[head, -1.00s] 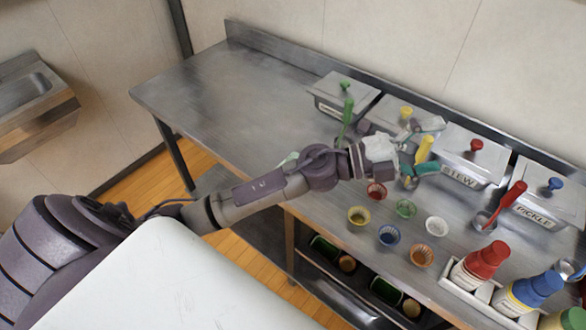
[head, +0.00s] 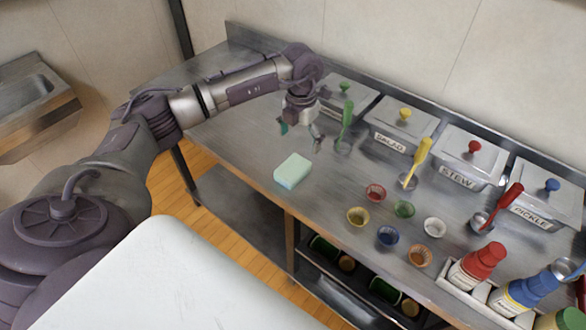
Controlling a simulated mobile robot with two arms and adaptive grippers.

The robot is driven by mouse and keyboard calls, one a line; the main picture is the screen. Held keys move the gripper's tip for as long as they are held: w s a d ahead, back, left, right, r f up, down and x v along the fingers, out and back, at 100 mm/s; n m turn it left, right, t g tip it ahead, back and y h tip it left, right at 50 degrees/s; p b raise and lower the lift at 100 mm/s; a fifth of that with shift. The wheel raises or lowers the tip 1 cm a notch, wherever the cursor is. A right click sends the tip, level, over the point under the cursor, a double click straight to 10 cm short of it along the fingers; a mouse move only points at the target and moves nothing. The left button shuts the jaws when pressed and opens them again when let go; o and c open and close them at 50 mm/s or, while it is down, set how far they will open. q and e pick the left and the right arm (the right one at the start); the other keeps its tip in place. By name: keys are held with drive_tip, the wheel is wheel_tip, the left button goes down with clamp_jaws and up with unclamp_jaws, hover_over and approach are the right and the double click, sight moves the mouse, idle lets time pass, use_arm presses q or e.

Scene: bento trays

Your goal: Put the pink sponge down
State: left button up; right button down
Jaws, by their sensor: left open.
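No pink sponge shows. A pale mint-green sponge (head: 292,171) lies flat on the steel counter (head: 240,150), near its front edge. My left gripper (head: 300,139) points down over the counter, just behind the sponge in the head view. Its fingers are spread apart with nothing between them, and it is clear of the sponge. My right gripper is out of view.
Lidded containers, including the stew container (head: 462,174), line the back, with a green ladle (head: 347,118) and a yellow ladle (head: 420,154) in front. Several small cups, such as the red cup (head: 375,193), and a bottle rack (head: 459,299) stand at right. The counter's left is clear.

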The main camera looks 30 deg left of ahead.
sight(299, 161)
use_arm(q)
wheel_tip(299, 161, down, 3)
drive_tip(key=shift+f, duration=0.2)
drive_tip(key=shift+f+p, duration=0.55)
wheel_tip(299, 161, down, 4)
drive_tip(key=shift+f+p, duration=0.15)
drive_tip(key=shift+p, duration=0.4)
drive_tip(key=c, duration=0.9)
drive_tip(key=shift+o, duration=0.2)
